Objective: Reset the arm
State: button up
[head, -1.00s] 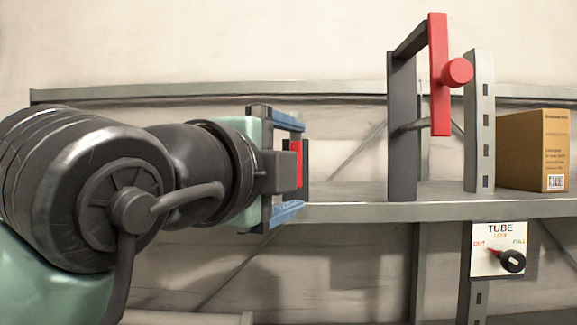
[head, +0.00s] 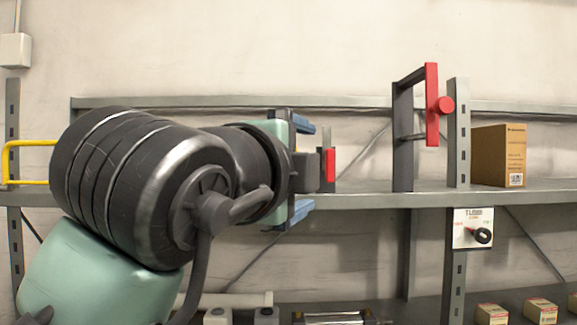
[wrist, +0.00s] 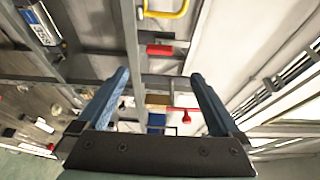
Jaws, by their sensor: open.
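My gripper (head: 311,166) is in the head view, left of centre, at the end of my arm and pointing right. Its two blue fingers are spread apart. In the wrist view, my gripper (wrist: 160,76) has its fingers wide apart with nothing held between them. A small red block on a dark upright (head: 329,168) shows just past the fingertips in the head view; I cannot tell how far behind them it stands.
A grey shelf (head: 365,200) runs behind the arm. On it stand a dark frame with a red bar and knob (head: 432,104) and a cardboard box (head: 497,155). A dial panel (head: 473,229) hangs below. A yellow handle (head: 27,143) is at far left. Small boxes (head: 540,310) sit lower right.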

jog(key=s+a+f+n+t+y+b, duration=0.1)
jog(key=s+f+n+t+y+b, duration=0.2)
jog(key=n, duration=0.8)
jog(key=s+a+f+n+t+y+b, duration=0.2)
jog(key=s+n+t, duration=0.5)
jog(key=s+n, duration=0.4)
jog(key=shift+s+a+f+n+t+y+b, duration=0.25)
jog(key=shift+s+f+n+t+y+b, duration=0.25)
jog(key=shift+y+b, duration=0.55)
jog(key=shift+f, duration=0.15)
